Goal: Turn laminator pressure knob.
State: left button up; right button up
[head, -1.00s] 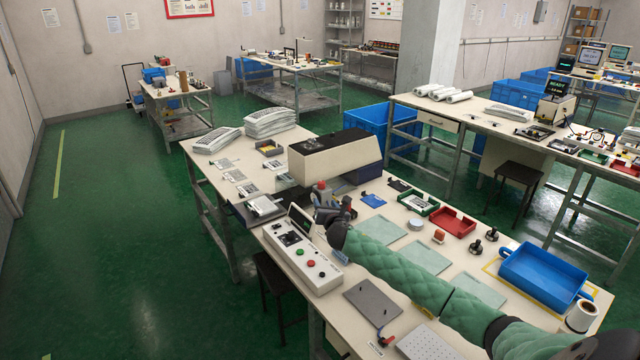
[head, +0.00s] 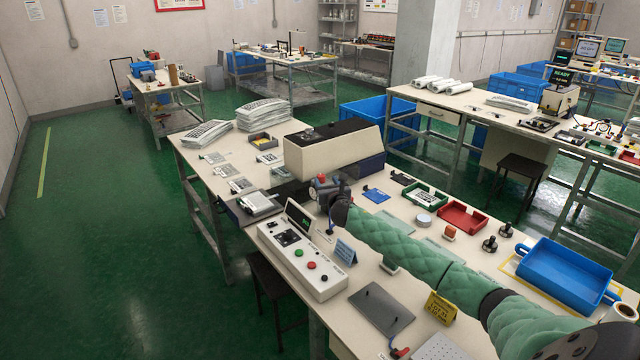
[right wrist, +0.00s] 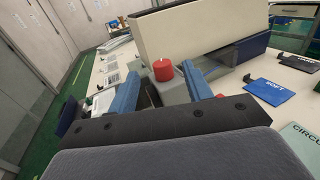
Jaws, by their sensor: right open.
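The laminator (head: 345,158) is a beige box with a dark top on the near bench. A red knob (head: 321,177) stands at its near left end, and it also shows in the right wrist view (right wrist: 162,70). My right gripper (head: 326,188) is at the knob. In the right wrist view, its two blue fingers (right wrist: 160,76) are spread, with the knob showing between and just beyond their tips. I cannot tell whether a finger touches it. My left gripper is not in view.
A control box (head: 302,262) with green and red buttons sits at the bench's near edge. A blue sign (head: 346,251) and yellow sign (head: 440,307) stand near my right arm. A red tray (head: 462,216) and blue bin (head: 565,275) lie to the right.

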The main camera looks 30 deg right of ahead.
aim_at(322, 180)
pick_arm(q)
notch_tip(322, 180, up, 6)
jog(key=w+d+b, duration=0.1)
jog(key=b, duration=0.1)
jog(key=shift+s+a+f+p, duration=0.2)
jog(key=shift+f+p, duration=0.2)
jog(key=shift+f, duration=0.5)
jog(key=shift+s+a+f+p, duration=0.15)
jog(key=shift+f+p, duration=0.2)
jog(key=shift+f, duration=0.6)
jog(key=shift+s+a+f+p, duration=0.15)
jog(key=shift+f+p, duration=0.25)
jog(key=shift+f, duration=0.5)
pick_arm(e)
jog(key=shift+w+d+f, duration=0.4)
jog(key=shift+w, duration=0.8)
jog(key=shift+w+d+f, duration=0.4)
jog(key=shift+w, duration=0.85)
jog(key=shift+w+d+f, duration=0.4)
jog(key=shift+w, duration=0.8)
jog(key=c, duration=0.9)
jog(key=shift+c, duration=0.2)
jog(key=shift+h, duration=0.3)
